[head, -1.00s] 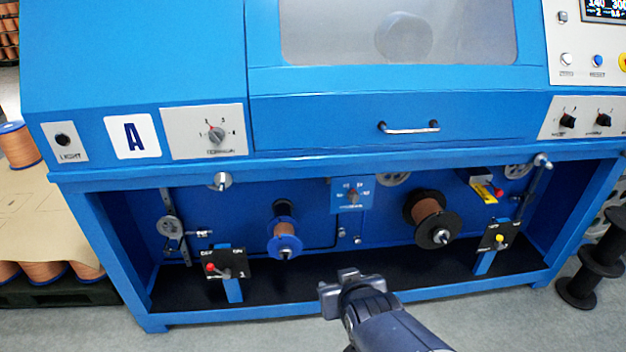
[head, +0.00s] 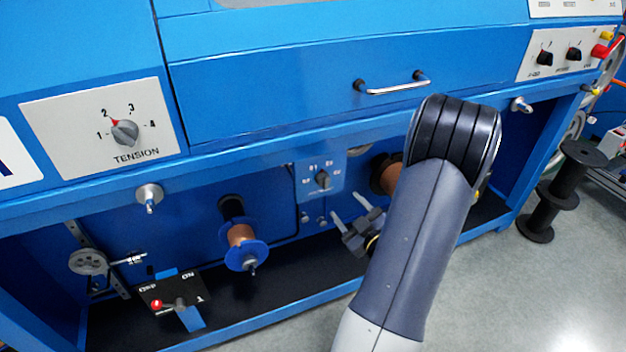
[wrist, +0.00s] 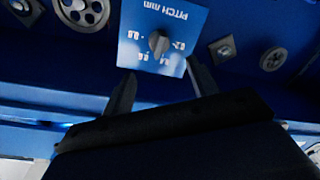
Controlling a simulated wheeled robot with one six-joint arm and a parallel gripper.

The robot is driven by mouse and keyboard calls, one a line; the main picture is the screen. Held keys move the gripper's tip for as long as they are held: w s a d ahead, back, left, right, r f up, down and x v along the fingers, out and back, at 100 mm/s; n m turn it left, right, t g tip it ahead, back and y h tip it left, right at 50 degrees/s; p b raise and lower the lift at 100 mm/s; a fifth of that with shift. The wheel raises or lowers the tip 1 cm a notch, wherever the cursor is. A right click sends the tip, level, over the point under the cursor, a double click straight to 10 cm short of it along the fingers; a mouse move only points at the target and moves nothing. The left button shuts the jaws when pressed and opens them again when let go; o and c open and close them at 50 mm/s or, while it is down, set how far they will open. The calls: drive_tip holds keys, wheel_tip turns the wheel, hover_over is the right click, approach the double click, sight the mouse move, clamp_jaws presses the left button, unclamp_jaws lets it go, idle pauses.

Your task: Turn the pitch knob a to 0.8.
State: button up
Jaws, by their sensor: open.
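The pitch knob (head: 323,180) is a small dark knob on a light blue panel (head: 309,195) under the machine's front edge. In the wrist view the knob (wrist: 158,43) and its "PITCH mm" label appear upside down, with 0.2 at the right and 0.8 at the left. Which mark the knob points to is too small to tell surely. My gripper (head: 350,212) is open and empty, below and right of the panel in the head view. In the wrist view its fingertips (wrist: 161,70) are spread just below the knob, apart from it.
A copper spool (head: 242,236) hangs left of the panel; another (head: 387,174) is partly hidden behind my arm. A tension knob (head: 124,132), a drawer handle (head: 393,84) and an on/off plate (head: 172,298) are around. Black reels (head: 560,190) stand at the right.

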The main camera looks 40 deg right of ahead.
sight(327, 184)
drive_tip(key=w, duration=0.3)
drive_tip(key=w+d, duration=0.1)
drive_tip(key=w, duration=0.6)
drive_tip(key=shift+w+d+f+b, duration=0.1)
drive_tip(key=shift+w+d+b, duration=0.25)
drive_tip(key=shift+d, duration=0.05)
drive_tip(key=shift+c, duration=0.4)
drive_tip(key=c, duration=0.9)
